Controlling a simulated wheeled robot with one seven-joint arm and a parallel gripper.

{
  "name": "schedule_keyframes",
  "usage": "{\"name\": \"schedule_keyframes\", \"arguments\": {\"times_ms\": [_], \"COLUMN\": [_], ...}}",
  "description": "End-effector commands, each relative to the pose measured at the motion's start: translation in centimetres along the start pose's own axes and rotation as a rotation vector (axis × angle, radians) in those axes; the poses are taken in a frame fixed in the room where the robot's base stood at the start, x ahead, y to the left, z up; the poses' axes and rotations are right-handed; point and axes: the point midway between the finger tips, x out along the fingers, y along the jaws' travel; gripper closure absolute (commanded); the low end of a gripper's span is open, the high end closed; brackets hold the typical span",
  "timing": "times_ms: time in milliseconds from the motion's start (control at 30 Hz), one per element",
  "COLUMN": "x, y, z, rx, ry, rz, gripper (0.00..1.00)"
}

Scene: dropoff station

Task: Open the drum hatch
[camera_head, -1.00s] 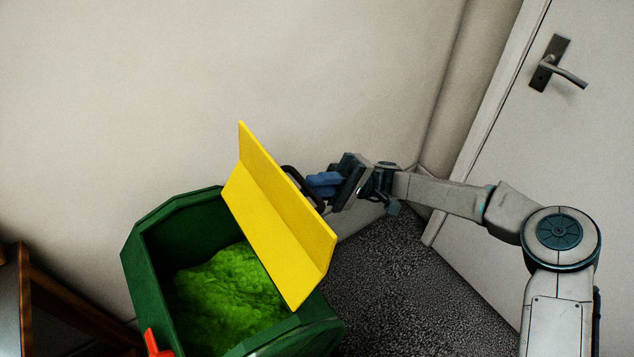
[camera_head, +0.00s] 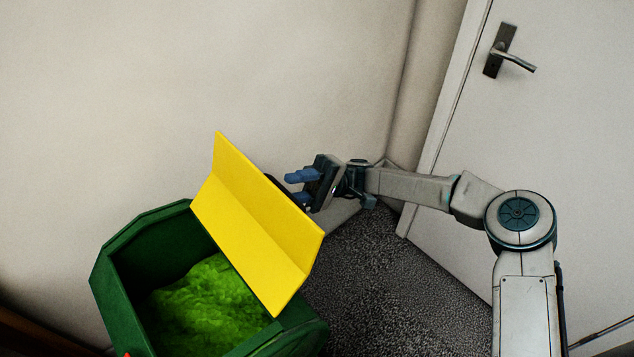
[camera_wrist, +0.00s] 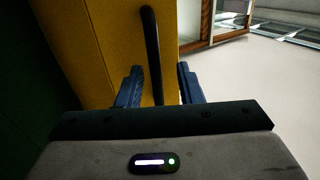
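The drum (camera_head: 115,290) is a dark green bin at the lower left of the head view, with bright green loose material (camera_head: 205,310) inside. Its yellow hatch (camera_head: 250,220) stands raised and tilted along the drum's right side, leaving the opening uncovered. My gripper (camera_head: 290,188) is just right of the hatch. Its blue fingers are spread apart. In the wrist view, the hatch's black bar handle (camera_wrist: 153,50) runs between the two separated fingers, with gaps on both sides. In the head view the handle is mostly hidden behind the hatch.
A white door (camera_head: 540,140) with a metal lever handle stands at the right. A plain wall (camera_head: 100,100) is behind the drum. Dark carpet (camera_head: 370,290) lies clear between drum and door. The wrist view shows a wood-framed cabinet (camera_wrist: 215,20) and open pale floor.

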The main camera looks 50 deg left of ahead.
Motion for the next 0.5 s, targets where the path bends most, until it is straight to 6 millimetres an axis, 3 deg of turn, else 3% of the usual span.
{"name": "schedule_keyframes", "arguments": {"times_ms": [233, 500], "x": [-6.1, -10.2], "y": [0.2, 0.1], "z": [-0.1, 0.0], "rx": [-0.002, -0.001], "ry": [0.004, 0.002], "rz": [-0.001, 0.001], "gripper": [0.67, 0.67]}}
